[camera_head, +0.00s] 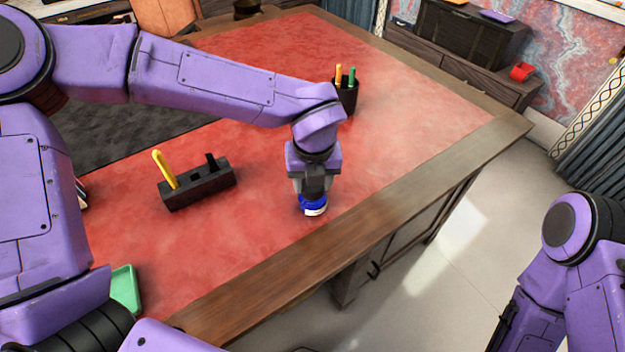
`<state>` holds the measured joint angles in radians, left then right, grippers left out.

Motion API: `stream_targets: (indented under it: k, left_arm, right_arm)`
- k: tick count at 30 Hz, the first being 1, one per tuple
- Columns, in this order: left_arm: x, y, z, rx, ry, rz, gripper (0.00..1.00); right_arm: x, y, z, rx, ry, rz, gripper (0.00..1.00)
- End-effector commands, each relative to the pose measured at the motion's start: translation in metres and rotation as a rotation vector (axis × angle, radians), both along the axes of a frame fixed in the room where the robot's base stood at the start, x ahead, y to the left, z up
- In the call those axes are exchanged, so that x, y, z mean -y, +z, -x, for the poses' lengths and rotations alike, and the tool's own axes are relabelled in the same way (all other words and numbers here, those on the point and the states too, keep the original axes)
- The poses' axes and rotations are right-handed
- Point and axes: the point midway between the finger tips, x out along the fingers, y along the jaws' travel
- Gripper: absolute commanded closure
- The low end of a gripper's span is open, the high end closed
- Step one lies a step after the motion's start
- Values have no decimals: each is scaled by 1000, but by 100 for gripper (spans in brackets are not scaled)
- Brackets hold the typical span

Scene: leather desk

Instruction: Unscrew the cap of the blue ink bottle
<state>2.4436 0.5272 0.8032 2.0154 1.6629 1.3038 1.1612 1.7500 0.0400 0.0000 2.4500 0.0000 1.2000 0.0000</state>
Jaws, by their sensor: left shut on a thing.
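The blue ink bottle (313,207) stands upright on the red leather top near the desk's front edge. Its blue lower part and a white label show. My left gripper (314,190) points straight down over the bottle and is shut on its top. The cap is hidden between the fingers, so I cannot tell how far it is turned. Of my right arm, only links show at the right edge, away from the desk; its gripper is not in view.
A black holder (200,186) with a yellow pen stands left of the bottle. A black pen cup (346,96) with yellow and green pens is behind, close to my left forearm. A green tray (126,289) lies at lower left. The leather right of the bottle is clear.

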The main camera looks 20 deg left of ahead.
Motion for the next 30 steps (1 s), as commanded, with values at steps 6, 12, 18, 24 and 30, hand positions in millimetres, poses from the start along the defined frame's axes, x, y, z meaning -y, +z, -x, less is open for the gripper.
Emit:
stream_targets:
  k: [6,12,18,24,30]
  left_arm:
    - [0,-4,1,-3,106,-1,78]
    - [1,-4,0,-2,252,0,78]
    - [1,-2,0,-3,346,-1,78]
    - [1,-1,0,-2,349,-1,78]
    - [1,-3,-1,-1,404,0,78]
  right_arm:
    - [0,-11,0,0,0,0,57]
    - [0,-21,0,0,0,0,57]
    - [0,-25,0,0,0,0,57]
    - [0,-24,0,0,0,0,57]
    - [0,-31,0,0,0,0,57]
